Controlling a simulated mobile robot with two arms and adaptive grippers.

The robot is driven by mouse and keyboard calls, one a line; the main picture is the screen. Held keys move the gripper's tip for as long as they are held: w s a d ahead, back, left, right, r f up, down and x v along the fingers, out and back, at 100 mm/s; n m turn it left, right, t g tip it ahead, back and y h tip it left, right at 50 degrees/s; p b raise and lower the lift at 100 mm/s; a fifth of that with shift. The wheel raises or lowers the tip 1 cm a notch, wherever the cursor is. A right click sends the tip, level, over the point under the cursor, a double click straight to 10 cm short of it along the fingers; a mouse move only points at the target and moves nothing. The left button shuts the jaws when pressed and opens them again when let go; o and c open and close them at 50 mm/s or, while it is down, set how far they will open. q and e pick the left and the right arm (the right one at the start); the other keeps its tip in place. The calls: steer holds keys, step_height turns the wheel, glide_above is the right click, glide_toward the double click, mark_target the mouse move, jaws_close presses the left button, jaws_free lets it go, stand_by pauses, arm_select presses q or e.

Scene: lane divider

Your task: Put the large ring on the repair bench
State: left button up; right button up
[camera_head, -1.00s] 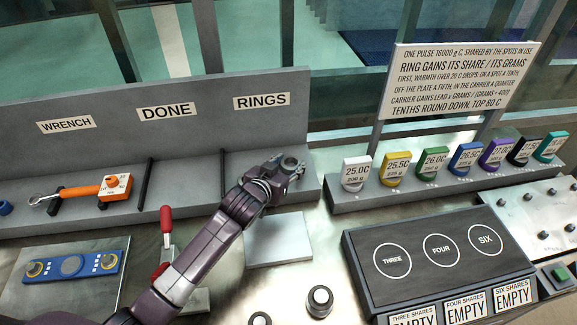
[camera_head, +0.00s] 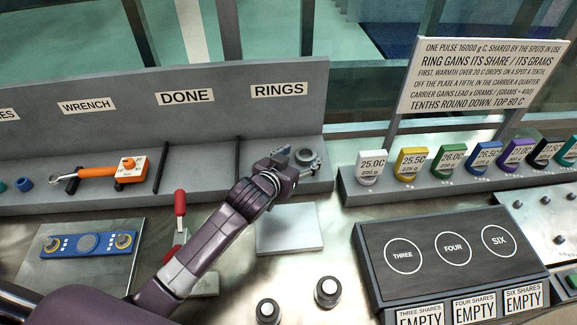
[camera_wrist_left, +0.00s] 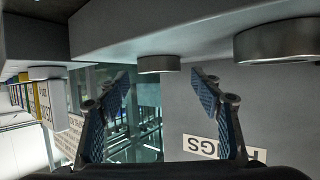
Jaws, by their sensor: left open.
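In the left wrist view two grey metal rings rest on the shelf, which appears upside down there: a smaller-looking ring (camera_wrist_left: 158,65) in front of my fingers and a larger-looking ring (camera_wrist_left: 280,41) to the right. In the head view one grey ring (camera_head: 307,158) shows on the RINGS shelf just right of my left gripper (camera_head: 283,160); the other is hidden behind the gripper. My left gripper, in the wrist view (camera_wrist_left: 161,80), is open with nothing between its fingers. No label names the repair bench. My right gripper is out of view.
A pale square plate (camera_head: 290,230) lies below the gripper. A red-handled lever (camera_head: 180,205) stands left of it. An orange wrench tool (camera_head: 100,172) lies on the shelf, and a blue bar (camera_head: 88,243) on the left plate. Coloured tagged rings line the right rack (camera_head: 440,185).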

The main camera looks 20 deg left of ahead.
arm_select(q)
steer(key=v, duration=0.9)
steer(key=shift+s+r+b, duration=0.2)
steer(key=shift+s+b, duration=0.15)
